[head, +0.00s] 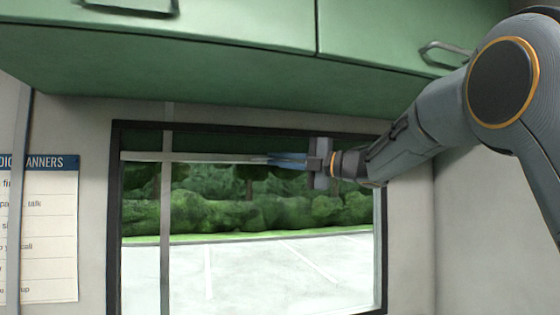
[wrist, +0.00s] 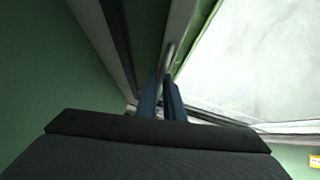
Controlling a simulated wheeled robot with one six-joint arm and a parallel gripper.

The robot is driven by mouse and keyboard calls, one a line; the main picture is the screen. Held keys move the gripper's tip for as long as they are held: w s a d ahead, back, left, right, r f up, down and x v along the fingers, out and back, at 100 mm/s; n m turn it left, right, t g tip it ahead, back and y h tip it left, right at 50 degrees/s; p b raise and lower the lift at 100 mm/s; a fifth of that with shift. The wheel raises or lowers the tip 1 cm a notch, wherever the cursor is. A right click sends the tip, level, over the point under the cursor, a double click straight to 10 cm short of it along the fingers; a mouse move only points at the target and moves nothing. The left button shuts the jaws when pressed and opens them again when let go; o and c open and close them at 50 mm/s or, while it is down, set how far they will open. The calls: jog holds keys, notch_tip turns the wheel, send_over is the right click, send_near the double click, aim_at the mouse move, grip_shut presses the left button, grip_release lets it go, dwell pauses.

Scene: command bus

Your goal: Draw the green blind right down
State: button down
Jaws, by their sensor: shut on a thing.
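The green blind (head: 215,142) is rolled up to a short dark strip at the top of the window, with a pale bar (head: 190,157) along its lower edge. My gripper (head: 270,160) reaches in from the right, its blue fingers at the bar near the window's middle. In the wrist view my gripper (wrist: 161,90) has its fingers close together on a small grey pull loop (wrist: 169,55) at the blind's edge. The fingers partly hide the loop. The blind's right end is hidden behind my arm.
Green overhead cabinets (head: 190,65) with metal handles hang just above the window. A grey vertical post (head: 166,230) stands before the window's left part. A printed notice (head: 50,230) is on the left wall. The window (head: 270,260) below the bar is open to view.

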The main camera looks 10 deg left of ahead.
notch_tip(320, 180, down, 54)
jog(key=b, duration=3.8)
jog(key=shift+b, duration=0.35)
jog(key=c, duration=1.9)
grip_release()
jog(key=shift+f, duration=0.1)
jog(key=shift+r, duration=0.25)
notch_tip(320, 180, up, 10)
jog(key=p, duration=0.2)
